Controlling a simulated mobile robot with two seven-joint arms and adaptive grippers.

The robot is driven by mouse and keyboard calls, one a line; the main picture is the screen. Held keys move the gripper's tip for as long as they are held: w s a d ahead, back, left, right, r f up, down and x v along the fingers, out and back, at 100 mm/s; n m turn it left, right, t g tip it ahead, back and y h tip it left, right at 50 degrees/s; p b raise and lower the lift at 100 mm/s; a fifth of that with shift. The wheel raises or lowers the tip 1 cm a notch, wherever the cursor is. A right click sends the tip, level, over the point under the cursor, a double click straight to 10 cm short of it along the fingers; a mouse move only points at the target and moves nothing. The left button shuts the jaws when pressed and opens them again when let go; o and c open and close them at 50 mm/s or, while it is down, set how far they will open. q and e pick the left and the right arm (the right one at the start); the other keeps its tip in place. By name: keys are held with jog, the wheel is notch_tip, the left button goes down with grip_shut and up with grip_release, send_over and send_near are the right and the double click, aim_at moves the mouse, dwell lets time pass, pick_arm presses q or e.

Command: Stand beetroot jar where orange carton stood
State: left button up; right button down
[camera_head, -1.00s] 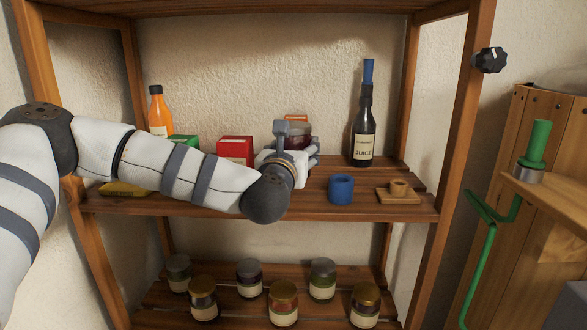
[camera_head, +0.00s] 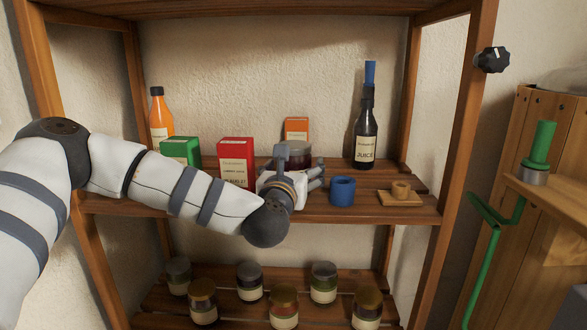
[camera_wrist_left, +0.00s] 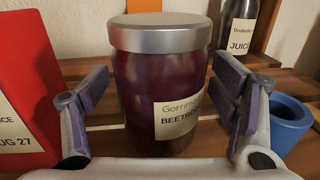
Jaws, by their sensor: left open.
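The beetroot jar (camera_head: 298,153) has a grey lid, dark red contents and a label, seen close in the left wrist view (camera_wrist_left: 160,85). It appears upright on the middle shelf; its lower part is hidden by my gripper in the head view. My left gripper (camera_head: 302,164) is open around the jar, one finger on each side, with visible gaps in the left wrist view (camera_wrist_left: 160,100). The orange carton (camera_head: 296,127) stands behind the jar, near the back of the shelf. My right gripper is not in view.
A red carton (camera_head: 236,155) and green carton (camera_head: 181,150) stand left of the jar. A blue cup (camera_head: 342,190), wooden piece (camera_head: 400,195) and juice bottle (camera_head: 366,140) stand to the right. An orange bottle (camera_head: 160,118) is at far left. Several jars fill the lower shelf.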

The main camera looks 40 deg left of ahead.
pick_arm(q)
jog(key=shift+r, duration=0.3)
jog(key=v, duration=1.2)
jog(key=s+d+f+m+g+h, duration=0.3)
jog(key=s+d+f+m, duration=0.15)
jog(key=f+m, duration=0.4)
jog(key=s+d+f+m+g+h, duration=0.25)
jog(key=s+d+f+m, duration=0.2)
jog(key=f, duration=0.65)
jog(key=s+d+f+m+g+h, duration=0.25)
jog(key=d+f+m, duration=0.25)
jog(key=f+m, duration=0.4)
jog(key=s+f+m+g+h, duration=0.1)
jog(key=s+f+m+g, duration=0.2)
jog(key=s+f+m, duration=0.5)
jog(key=s+f+m+g, duration=0.1)
jog(key=s+f+g, duration=0.25)
jog(key=s, duration=0.75)
jog(key=s+a+m+g, duration=0.2)
jog(key=s+m+g, duration=0.1)
jog(key=s, duration=0.5)
jog(key=s+a+m+g+y, duration=0.1)
jog(key=s+a+m+g, duration=0.1)
jog(key=s+m, duration=0.4)
jog(key=s+g, duration=0.1)
jog(key=s, duration=0.2)
jog(key=shift+a+f+y, duration=0.15)
jog(key=shift+a+y, duration=0.15)
jog(key=shift+a, duration=0.05)
